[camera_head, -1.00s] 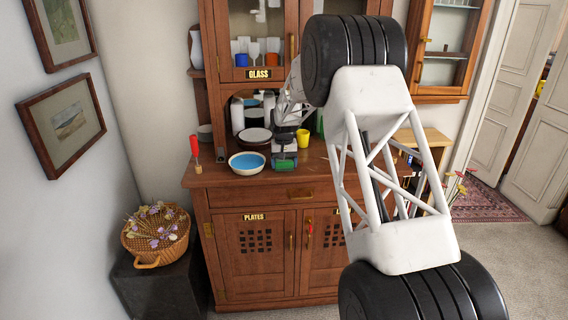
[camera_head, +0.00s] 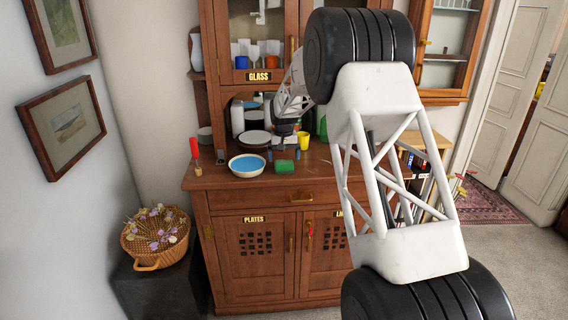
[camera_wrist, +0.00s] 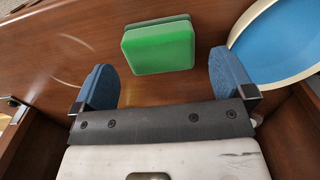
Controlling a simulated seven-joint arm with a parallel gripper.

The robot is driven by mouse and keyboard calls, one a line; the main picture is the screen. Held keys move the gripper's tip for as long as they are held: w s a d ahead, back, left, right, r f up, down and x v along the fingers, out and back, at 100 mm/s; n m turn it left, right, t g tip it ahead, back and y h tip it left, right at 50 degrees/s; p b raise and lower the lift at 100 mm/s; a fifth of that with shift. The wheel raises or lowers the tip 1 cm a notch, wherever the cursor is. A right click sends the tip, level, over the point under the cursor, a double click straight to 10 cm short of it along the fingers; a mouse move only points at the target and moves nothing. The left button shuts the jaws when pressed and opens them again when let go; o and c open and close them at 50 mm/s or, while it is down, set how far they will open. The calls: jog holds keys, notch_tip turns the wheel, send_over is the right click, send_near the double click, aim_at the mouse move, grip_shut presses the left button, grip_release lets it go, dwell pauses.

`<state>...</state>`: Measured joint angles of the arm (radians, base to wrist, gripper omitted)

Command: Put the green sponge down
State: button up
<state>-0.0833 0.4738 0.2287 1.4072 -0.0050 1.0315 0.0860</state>
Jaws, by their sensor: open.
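The green sponge (camera_head: 285,166) lies on the wooden cabinet's counter near its front edge, just right of the blue-and-white bowl (camera_head: 247,164). In the wrist view the sponge (camera_wrist: 158,46) lies flat on the wood, ahead of my gripper (camera_wrist: 163,84). My gripper's blue fingertips are spread wide, with nothing between them, and the sponge is apart from both. In the head view my gripper (camera_head: 284,154) is small, above and behind the sponge.
The bowl (camera_wrist: 268,48) is close beside the right finger in the wrist view. A yellow cup (camera_head: 303,141), stacked plates (camera_head: 254,138) and a red-handled tool (camera_head: 194,148) stand on the counter. Bare counter (camera_head: 222,178) shows at the front left.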

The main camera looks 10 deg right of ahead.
aim_at(284, 163)
notch_tip(284, 163, up, 8)
dwell(0.4)
dwell(0.7)
jog(key=s+d+r, duration=0.2)
jog(key=s+r, duration=0.3)
jog(key=s, duration=0.6)
jog(key=s+d+r+t, duration=0.15)
jog(key=s+r, duration=0.25)
jog(key=s, duration=0.7)
jog(key=s+d+r, duration=0.2)
jog(key=s+r, duration=0.3)
jog(key=s, duration=0.5)
jog(key=s+d+f, duration=0.1)
jog(key=s+f, duration=0.1)
jog(key=s, duration=0.9)
jog(key=s+d+f, duration=0.1)
jog(key=s+f, duration=0.2)
jog(key=s, duration=0.9)
jog(key=s+d+f+t, duration=0.1)
jog(key=s+f, duration=0.1)
jog(key=s, duration=1)
jog(key=shift+f, duration=0.3)
